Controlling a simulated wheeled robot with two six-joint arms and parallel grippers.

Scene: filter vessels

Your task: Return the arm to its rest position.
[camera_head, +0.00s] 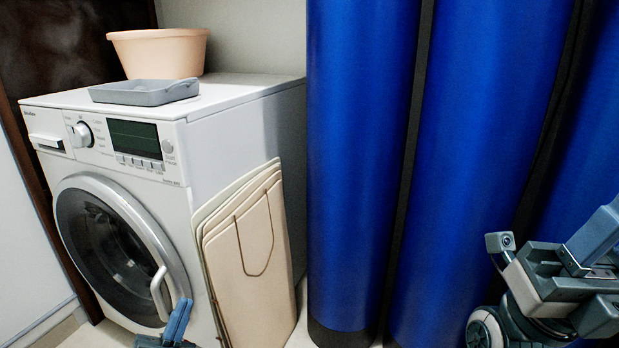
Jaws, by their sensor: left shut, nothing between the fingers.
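My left gripper (178,318) shows at the bottom edge, in front of the washing machine's lower right side. Its blue fingers point up and are shut with nothing between them. Most of my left arm is out of the picture. My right arm comes in at the right edge, in front of the blue vessels. Part of my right gripper (598,238) shows there, cut off by the picture edge, and I cannot tell whether it is open or shut. Tall blue filter vessels (360,150) stand upright from the middle to the right, a second one (480,140) beside the first.
A white washing machine (235,140) stands at left, its round door (115,250) apparently closed. A grey tray (145,92) and a peach basin (160,52) rest on top. Beige folded panels (245,260) lean against its side, close to my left gripper. Little floor shows.

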